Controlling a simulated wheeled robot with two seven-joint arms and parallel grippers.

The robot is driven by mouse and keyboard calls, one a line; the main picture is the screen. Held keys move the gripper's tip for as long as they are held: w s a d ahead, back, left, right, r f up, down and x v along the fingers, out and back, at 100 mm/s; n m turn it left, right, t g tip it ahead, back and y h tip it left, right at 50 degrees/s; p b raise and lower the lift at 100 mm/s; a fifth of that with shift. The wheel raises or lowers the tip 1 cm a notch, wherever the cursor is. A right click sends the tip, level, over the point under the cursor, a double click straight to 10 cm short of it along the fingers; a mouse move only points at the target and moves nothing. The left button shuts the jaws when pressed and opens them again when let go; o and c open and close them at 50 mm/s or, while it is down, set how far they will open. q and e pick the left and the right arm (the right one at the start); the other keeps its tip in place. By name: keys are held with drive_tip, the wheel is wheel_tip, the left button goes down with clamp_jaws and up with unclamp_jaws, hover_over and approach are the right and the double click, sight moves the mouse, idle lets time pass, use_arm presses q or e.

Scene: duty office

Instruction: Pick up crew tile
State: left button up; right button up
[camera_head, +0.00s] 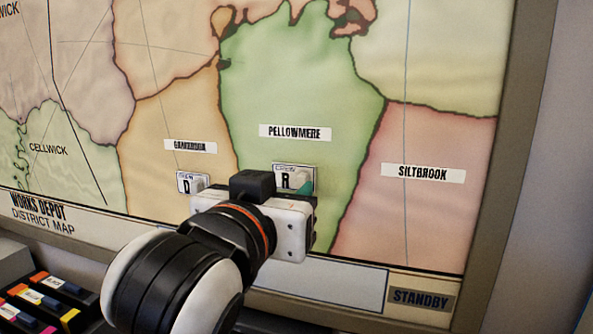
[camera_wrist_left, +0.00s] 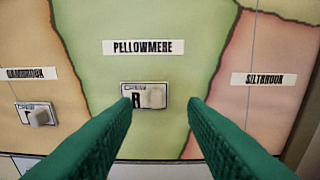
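A white crew tile (camera_head: 296,178) with a letter that looks like R and a pale knob sits on the green Pellowmere district of the wall map, under its name label. It also shows in the left wrist view (camera_wrist_left: 133,99). A second crew tile (camera_head: 187,184), marked D, sits to the left on the orange district; it also shows in the left wrist view (camera_wrist_left: 30,115). My left gripper (camera_wrist_left: 160,103) is open, its green fingers appearing on either side of the R tile's knob. I cannot tell whether they touch it. In the head view the gripper body hides the tile's lower edge.
The wall map (camera_head: 440,60) fills most of the view inside a grey-brown frame. A STANDBY label (camera_head: 421,299) sits on its lower border. Dark trays with several coloured cartridges (camera_head: 45,300) stand at the lower left. A Siltbrook label (camera_head: 423,173) is right of the tile.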

sight(301, 177)
use_arm(q)
drive_tip(key=p+x, duration=0.2)
drive_tip(key=x, duration=0.1)
drive_tip(key=p+x, duration=0.1)
drive_tip(key=x, duration=0.3)
drive_tip(key=shift+a+f+p, duration=0.1)
drive_tip(key=shift+a+p, duration=0.15)
drive_tip(key=shift+p, duration=0.15)
drive_tip(key=shift+w+d+f, duration=0.1)
drive_tip(key=shift+w+f, duration=0.1)
drive_tip(key=shift+w, duration=0.4)
drive_tip(key=shift+d, duration=0.1)
clamp_jaws()
